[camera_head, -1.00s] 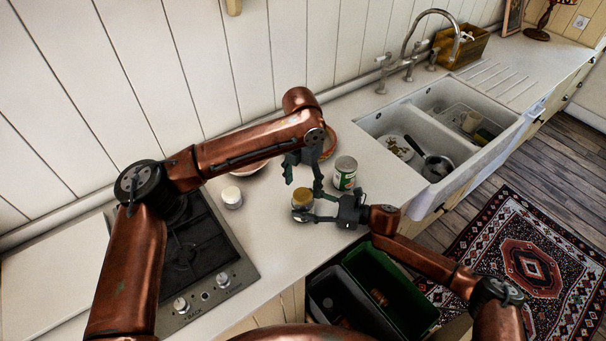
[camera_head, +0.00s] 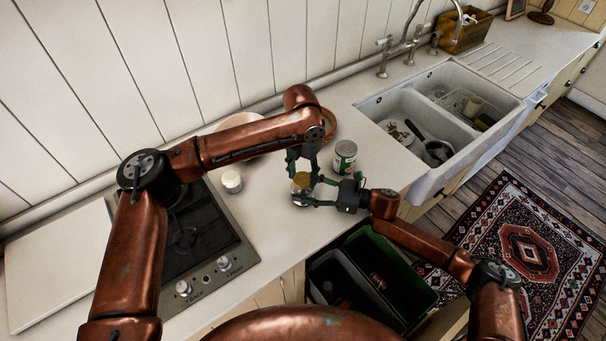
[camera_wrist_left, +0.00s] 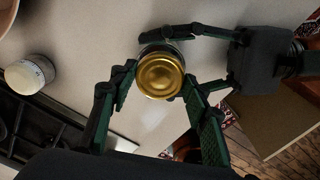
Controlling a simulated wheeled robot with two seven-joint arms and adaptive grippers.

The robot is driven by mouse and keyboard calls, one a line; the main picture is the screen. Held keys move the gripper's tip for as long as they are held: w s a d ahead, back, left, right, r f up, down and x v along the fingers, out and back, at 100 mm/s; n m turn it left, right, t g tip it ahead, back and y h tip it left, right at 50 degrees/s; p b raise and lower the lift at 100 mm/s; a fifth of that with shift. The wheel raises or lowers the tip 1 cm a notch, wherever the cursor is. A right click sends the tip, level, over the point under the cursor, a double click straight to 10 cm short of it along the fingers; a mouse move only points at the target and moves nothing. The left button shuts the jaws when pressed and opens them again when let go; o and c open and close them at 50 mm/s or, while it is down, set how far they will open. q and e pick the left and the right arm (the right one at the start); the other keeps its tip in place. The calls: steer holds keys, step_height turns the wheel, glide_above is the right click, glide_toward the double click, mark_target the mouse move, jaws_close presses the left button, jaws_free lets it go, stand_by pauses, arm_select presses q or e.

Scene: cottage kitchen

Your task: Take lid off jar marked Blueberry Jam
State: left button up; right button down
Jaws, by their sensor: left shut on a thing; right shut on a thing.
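A jar (camera_head: 299,199) with a gold lid (camera_head: 302,180) stands at the counter's front edge; its label cannot be read. In the left wrist view the round gold lid (camera_wrist_left: 160,75) is seen from above and hides most of the jar. My left gripper (camera_head: 301,175) comes down from above, shut on the lid, with a finger on either side. My right gripper (camera_head: 312,195) reaches in level from the right, shut on the jar's body below the lid. The lid appears to sit on the jar.
A white-and-green can (camera_head: 345,158) stands just right of the jar. A small white-lidded jar (camera_head: 232,182) stands to the left, by the hob (camera_head: 207,245). A double sink (camera_head: 440,115) lies to the right. Open bins (camera_head: 375,270) are below the counter edge.

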arm_select(q)
steer(key=c, duration=0.6)
steer(key=shift+o, duration=0.2)
steer(key=n, duration=0.5)
steer(key=shift+d, duration=0.1)
steer(key=n, duration=1.4)
steer(key=shift+d, duration=0.1)
arm_select(e)
steer(key=shift+a, duration=0.1)
arm_select(q)
steer(key=n, duration=0.3)
steer(key=shift+r+n, duration=0.1)
steer(key=shift+n, duration=0.3)
steer(key=n, duration=0.6)
steer(key=shift+w, duration=0.1)
arm_select(e)
steer(key=shift+s, duration=0.1)
arm_select(q)
steer(key=n, duration=1.8)
steer(key=shift+a+r, duration=0.1)
steer(key=shift+a, duration=0.15)
arm_select(e)
steer(key=shift+s, duration=0.1)
arm_select(q)
steer(key=n, duration=0.7)
steer(key=shift+a, duration=0.1)
